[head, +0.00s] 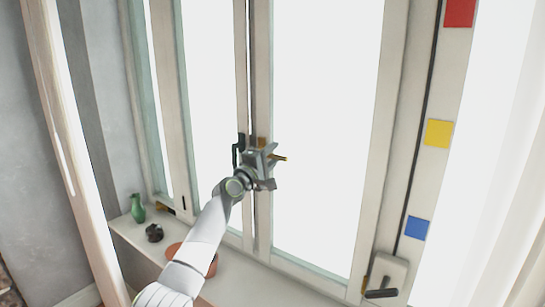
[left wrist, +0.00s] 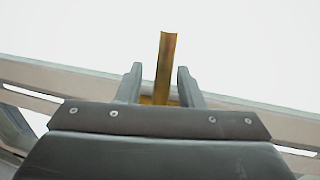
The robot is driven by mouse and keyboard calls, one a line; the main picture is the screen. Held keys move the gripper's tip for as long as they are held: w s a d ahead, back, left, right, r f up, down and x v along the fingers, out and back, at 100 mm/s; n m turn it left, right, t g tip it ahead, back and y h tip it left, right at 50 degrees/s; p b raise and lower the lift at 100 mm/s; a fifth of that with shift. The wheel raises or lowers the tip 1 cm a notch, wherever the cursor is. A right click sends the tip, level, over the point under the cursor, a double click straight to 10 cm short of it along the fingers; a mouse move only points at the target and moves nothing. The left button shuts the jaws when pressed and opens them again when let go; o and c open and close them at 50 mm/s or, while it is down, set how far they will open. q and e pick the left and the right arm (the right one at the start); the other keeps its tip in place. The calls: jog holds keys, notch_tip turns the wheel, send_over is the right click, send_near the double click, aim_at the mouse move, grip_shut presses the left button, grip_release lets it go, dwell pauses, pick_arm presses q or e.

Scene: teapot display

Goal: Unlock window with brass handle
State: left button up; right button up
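The brass handle (head: 280,158) is on the middle frame of the window (head: 325,130), partly hidden by my left gripper. In the left wrist view the brass handle (left wrist: 167,65) stands upright between the two fingers. My left gripper (head: 272,158) is at the handle with its fingers apart, one on each side. In the left wrist view the left gripper (left wrist: 160,85) shows a gap on both sides of the brass. My right gripper is out of view.
A dark handle (head: 238,150) is just left of my gripper. Another dark handle (head: 382,292) is at the lower right. The sill (head: 135,235) holds a green vase (head: 138,209), a small black object (head: 154,233) and a terracotta pot (head: 174,249) near my arm. Red, yellow and blue squares mark the right frame.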

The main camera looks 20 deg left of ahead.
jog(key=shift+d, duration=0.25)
pick_arm(q)
jog(key=shift+s+a+f, duration=0.15)
jog(key=shift+s+f, duration=0.05)
jog(key=shift+s, duration=0.2)
jog(key=b+v, duration=0.1)
jog(key=v, duration=1.5)
jog(key=shift+s, duration=0.3)
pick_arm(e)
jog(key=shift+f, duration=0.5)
